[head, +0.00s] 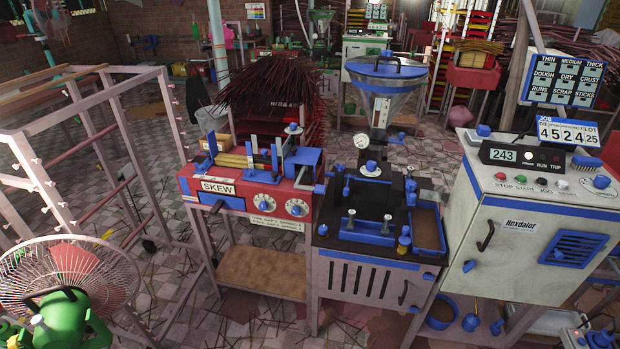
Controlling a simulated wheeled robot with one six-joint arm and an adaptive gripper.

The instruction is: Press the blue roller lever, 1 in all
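Several blue parts show in the head view, and none can be told for certain as the blue roller lever. A small blue piece (319,189) sits between the two machines. My gripper is not in view.
A white control cabinet (528,222) with a 243 display stands at the right. A large wire fan (68,272) is at the lower left, beside a pale rack frame (90,112). Incense bundles (270,80) stand behind.

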